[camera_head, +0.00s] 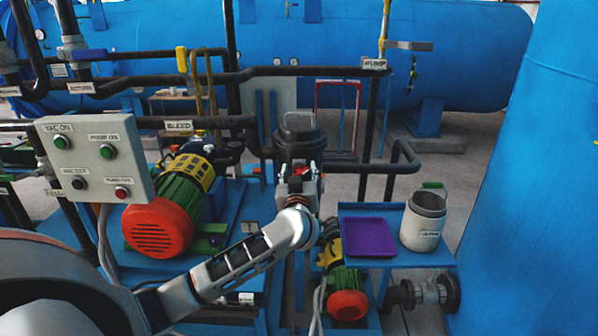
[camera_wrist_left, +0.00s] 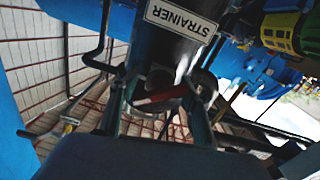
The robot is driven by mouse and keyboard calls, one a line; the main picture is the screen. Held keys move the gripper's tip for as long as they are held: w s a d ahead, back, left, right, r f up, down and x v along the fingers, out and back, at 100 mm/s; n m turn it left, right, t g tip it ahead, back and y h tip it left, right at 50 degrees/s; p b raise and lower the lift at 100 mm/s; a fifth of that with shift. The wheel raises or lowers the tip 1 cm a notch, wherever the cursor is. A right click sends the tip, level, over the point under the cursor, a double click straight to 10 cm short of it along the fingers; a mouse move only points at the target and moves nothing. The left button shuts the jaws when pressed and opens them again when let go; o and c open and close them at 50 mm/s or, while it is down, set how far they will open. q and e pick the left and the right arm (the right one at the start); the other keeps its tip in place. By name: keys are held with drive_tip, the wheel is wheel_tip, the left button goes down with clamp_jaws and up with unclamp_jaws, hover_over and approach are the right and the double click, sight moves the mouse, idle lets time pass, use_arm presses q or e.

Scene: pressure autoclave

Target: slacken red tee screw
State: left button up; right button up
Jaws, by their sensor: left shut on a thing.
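The red tee screw (camera_wrist_left: 160,97) is under the dark strainer body (camera_wrist_left: 165,38) in the left wrist view, with its red bar lying crosswise between my fingers. A bit of its red (camera_head: 304,171) shows in the head view, in front of the strainer (camera_head: 298,140). My left gripper (camera_head: 300,182) reaches up to the strainer from below. In the wrist view the fingers of my left gripper (camera_wrist_left: 160,92) are on either side of the screw and shut on it. The exact contact is dark and partly hidden. My right gripper is not in view.
A control panel (camera_head: 97,158) and a red-and-green pump (camera_head: 158,228) stand to the left. A purple tray (camera_head: 369,237) and a white canister (camera_head: 420,232) sit on a blue shelf to the right. Dark pipes (camera_head: 345,72) run around the strainer. A blue tank (camera_head: 530,170) fills the right side.

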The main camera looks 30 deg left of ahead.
use_arm(q)
drive_tip(key=shift+n, duration=0.4)
drive_tip(key=n, duration=1)
drive_tip(key=shift+f+n, duration=0.1)
drive_tip(key=shift+n, duration=0.3)
drive_tip(key=n, duration=1.1)
drive_tip(key=o, duration=1.1)
